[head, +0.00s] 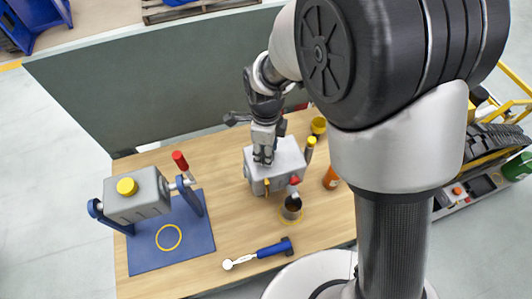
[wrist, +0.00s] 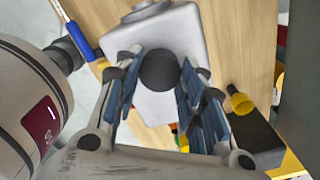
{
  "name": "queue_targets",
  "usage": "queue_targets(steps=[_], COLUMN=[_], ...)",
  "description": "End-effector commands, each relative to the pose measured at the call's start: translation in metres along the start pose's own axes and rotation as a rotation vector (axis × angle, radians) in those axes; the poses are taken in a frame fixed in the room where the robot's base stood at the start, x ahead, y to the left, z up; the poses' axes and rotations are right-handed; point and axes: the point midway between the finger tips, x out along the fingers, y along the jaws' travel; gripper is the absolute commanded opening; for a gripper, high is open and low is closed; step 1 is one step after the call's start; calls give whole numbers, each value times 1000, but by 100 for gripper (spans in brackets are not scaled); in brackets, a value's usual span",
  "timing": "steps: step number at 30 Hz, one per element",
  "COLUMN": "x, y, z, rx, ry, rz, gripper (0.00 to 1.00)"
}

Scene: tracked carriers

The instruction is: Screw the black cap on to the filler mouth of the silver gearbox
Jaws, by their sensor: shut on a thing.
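The silver gearbox (head: 291,161) stands on the wooden bench, below my gripper (head: 263,157). In the wrist view its pale top (wrist: 191,28) fills the middle. My gripper, also in the wrist view (wrist: 160,78), points down over the gearbox with its blue-padded fingers on both sides of the round black cap (wrist: 158,70). The fingers are shut on the cap. The cap is over the gearbox top; the filler mouth is hidden, and I cannot tell whether the cap touches it. In the head view the fingers hide the cap.
A grey box with a yellow cap (head: 138,203) hangs on a blue stand (head: 190,240) at left, with a red-handled part (head: 180,160). A blue-handled tool (head: 272,249) lies in front. A dark cup (head: 291,208) and an orange bottle (head: 331,178) stand near the gearbox. The bench's front middle is mostly clear.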

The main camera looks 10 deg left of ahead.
Motion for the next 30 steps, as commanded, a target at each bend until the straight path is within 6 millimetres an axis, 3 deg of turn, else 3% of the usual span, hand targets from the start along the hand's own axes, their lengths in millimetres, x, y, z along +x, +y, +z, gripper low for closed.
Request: queue_targets(steps=[12,22,23,30], x=[-1,-1,-1,0], y=[-1,-1,-1,0], z=[0,0,0,0], rx=[620,684,684,682], ry=[-2,-2,-2,-1], rz=[-2,-2,-2,-1], gripper=[13,13,39,55])
